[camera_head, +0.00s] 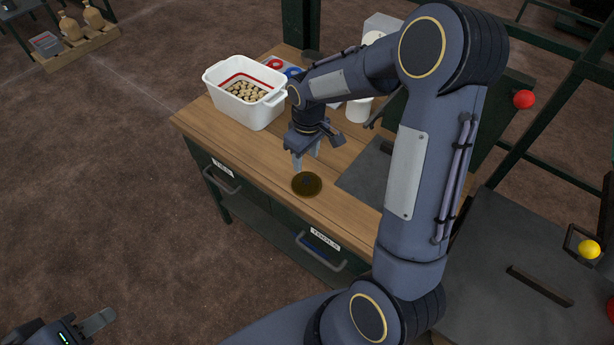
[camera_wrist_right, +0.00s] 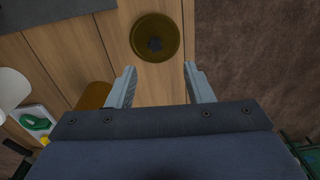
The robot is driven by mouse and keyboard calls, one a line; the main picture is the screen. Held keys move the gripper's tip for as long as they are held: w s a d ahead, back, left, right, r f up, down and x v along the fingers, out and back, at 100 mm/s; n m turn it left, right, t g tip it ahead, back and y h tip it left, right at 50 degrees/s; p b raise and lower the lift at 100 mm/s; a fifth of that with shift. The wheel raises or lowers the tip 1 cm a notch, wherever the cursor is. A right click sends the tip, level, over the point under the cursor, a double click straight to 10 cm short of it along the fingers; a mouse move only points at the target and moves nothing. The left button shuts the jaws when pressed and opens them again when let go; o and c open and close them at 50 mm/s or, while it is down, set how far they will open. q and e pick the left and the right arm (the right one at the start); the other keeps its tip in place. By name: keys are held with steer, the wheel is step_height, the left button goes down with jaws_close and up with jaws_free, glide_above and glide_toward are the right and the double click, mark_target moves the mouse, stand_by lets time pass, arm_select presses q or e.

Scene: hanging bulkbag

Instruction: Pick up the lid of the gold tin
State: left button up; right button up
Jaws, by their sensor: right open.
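A round dark-gold disc with a dark centre, which looks like the lid (camera_head: 307,184), lies on the wooden bench near its front edge. It also shows in the right wrist view (camera_wrist_right: 155,22). My right gripper (camera_head: 306,160) is above the bench, just behind the lid. In the right wrist view its fingers (camera_wrist_right: 159,67) are apart and empty, with the lid beyond the tips. An orange-brown object (camera_wrist_right: 93,96) shows partly beside the left finger; I cannot tell whether it is the tin. My left gripper (camera_head: 82,328) is low at the left, over the floor, only partly in view.
A white tub (camera_head: 250,113) of small tan pieces stands at the bench's far left. A white cylinder (camera_head: 359,109) stands behind my right gripper. A dark grey plate (camera_head: 366,176) lies to the right of the lid. Drawer handles (camera_head: 320,255) stick out at the front.

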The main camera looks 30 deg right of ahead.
mark_target(307, 179)
steer(key=f, duration=0.3)
steer(key=f+p, duration=0.1)
steer(key=f, duration=0.2)
steer(key=f+p, duration=0.1)
steer(key=f, duration=0.2)
steer(key=shift+w+d+f, duration=0.2)
steer(key=shift+w+d, duration=0.1)
steer(key=shift+w, duration=0.05)
jaws_close()
steer(key=shift+r, duration=0.1)
